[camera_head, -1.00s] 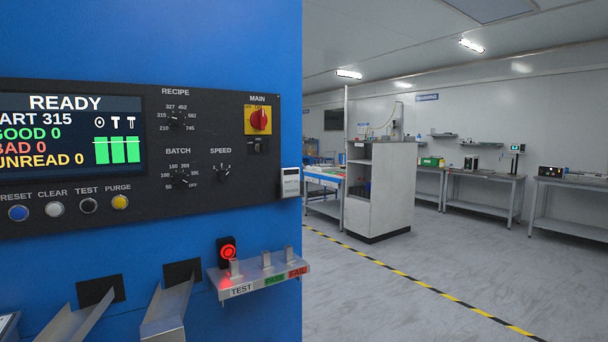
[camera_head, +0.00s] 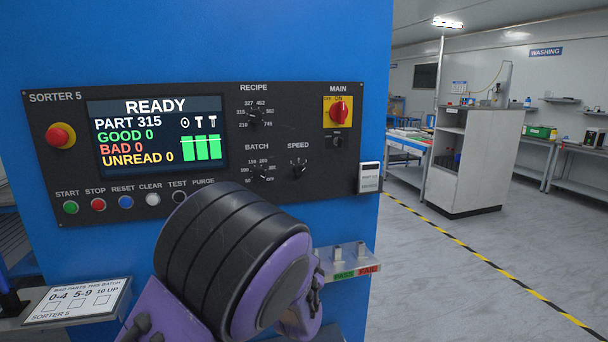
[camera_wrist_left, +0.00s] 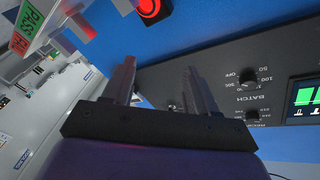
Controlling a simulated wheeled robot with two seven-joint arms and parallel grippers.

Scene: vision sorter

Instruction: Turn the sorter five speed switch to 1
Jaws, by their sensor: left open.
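The sorter five panel (camera_head: 219,200) is on the blue cabinet. Its speed switch (camera_head: 299,170) is a small black knob under the SPEED label, right of the batch knob (camera_head: 261,172). The knob's pointer is too small to read surely. My left arm's purple and black links cover the lower middle of the head view and hide the hand there. In the left wrist view my left gripper (camera_wrist_left: 161,85) is open, its two fingers apart and pointing toward the panel's edge. A small dark shape between them may be a knob; I cannot tell. My right gripper is not in view.
A red emergency button (camera_head: 60,136) and a row of push buttons are on the panel. The red main switch (camera_head: 339,111) is at its upper right. A small shelf (camera_head: 350,262) with PASS and FAIL labels sticks out below. The floor to the right is open.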

